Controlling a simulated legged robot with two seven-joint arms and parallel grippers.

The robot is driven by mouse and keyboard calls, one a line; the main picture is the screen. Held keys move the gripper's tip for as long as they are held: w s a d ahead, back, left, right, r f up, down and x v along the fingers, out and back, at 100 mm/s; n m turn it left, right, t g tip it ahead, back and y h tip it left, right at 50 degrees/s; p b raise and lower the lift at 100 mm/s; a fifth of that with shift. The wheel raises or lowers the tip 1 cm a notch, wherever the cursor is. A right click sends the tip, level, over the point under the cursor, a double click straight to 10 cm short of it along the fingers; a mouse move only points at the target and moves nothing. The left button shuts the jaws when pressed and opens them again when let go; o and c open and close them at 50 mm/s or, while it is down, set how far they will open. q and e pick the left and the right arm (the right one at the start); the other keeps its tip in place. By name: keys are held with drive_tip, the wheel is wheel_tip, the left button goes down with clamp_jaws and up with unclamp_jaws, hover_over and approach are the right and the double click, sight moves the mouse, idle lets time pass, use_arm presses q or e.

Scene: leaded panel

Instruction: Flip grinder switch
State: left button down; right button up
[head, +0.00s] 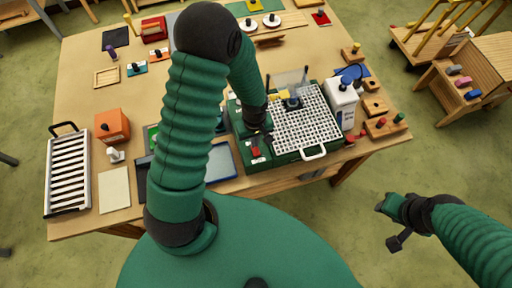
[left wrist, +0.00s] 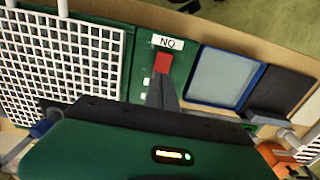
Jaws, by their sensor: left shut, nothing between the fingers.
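The grinder (head: 238,115) is a green box with a white grid top (head: 305,118) and a clear upright shield, near the table's front edge. Its red switch (head: 256,152) sits on the front left panel; it also shows in the left wrist view (left wrist: 162,62), beside a white label (left wrist: 168,43) that reads "NO" from this side. My left gripper (head: 266,139) is shut and empty, its fingertips (left wrist: 160,82) at or just short of the switch's edge; contact is unclear. My right gripper (head: 388,222) hangs off the table at the right, its jaws unclear.
A blue-rimmed tray (left wrist: 222,78) and a dark tray (left wrist: 278,90) lie beside the grinder. A white bottle (head: 342,105) stands right of the grid. An orange block (head: 112,126) and a slatted rack (head: 68,175) are at the left. Wooden shelving (head: 482,75) stands at the right.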

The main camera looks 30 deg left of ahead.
use_arm(q)
wheel_tip(320, 180, up, 5)
drive_tip(key=p, duration=0.3)
drive_tip(key=shift+p, duration=0.3)
